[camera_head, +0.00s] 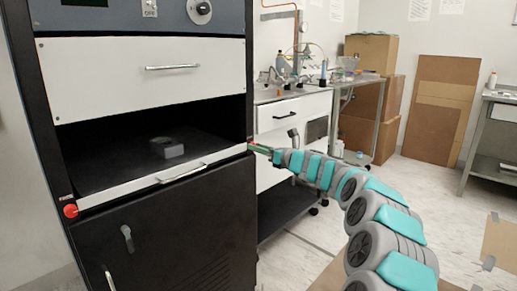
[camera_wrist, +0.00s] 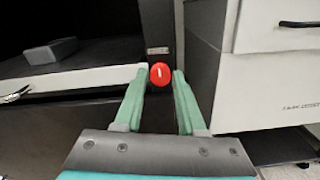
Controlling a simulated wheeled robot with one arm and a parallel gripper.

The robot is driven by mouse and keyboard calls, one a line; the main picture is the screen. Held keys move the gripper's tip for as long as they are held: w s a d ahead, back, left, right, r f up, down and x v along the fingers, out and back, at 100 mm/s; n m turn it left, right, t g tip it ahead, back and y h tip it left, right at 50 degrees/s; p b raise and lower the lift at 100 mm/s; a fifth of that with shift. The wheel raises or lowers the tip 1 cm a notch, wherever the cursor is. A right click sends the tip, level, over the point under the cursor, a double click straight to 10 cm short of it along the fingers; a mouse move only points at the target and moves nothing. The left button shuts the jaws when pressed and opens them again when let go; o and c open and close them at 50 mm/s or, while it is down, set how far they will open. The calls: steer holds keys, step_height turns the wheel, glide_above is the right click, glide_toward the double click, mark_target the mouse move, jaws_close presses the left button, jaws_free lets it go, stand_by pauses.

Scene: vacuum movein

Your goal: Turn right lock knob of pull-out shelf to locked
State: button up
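The right lock knob (camera_wrist: 161,73) is a round red knob on the cabinet's dark right post, with a short, near-upright white mark on its face. My gripper (camera_wrist: 161,78) is open, its two green fingers on either side of the knob. Whether they touch it I cannot tell. In the head view my gripper (camera_head: 256,148) reaches the right end of the shelf front and hides that knob. The pull-out shelf (camera_head: 110,169) has a white front edge with a handle (camera_head: 182,173). A red left knob (camera_head: 70,211) sits at its other end.
A grey block (camera_head: 166,147) lies on the shelf. A white drawer (camera_head: 140,75) is above and a dark door (camera_head: 170,235) below. A white drawer unit (camera_head: 292,112) stands close to the right of the cabinet. Open floor (camera_head: 300,250) lies in front.

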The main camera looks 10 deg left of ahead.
jaws_close()
steer(key=shift+n+b, duration=0.3)
steer(key=shift+n, duration=0.1)
steer(key=shift+n+b, duration=6.7)
steer(key=shift+n, duration=1.8)
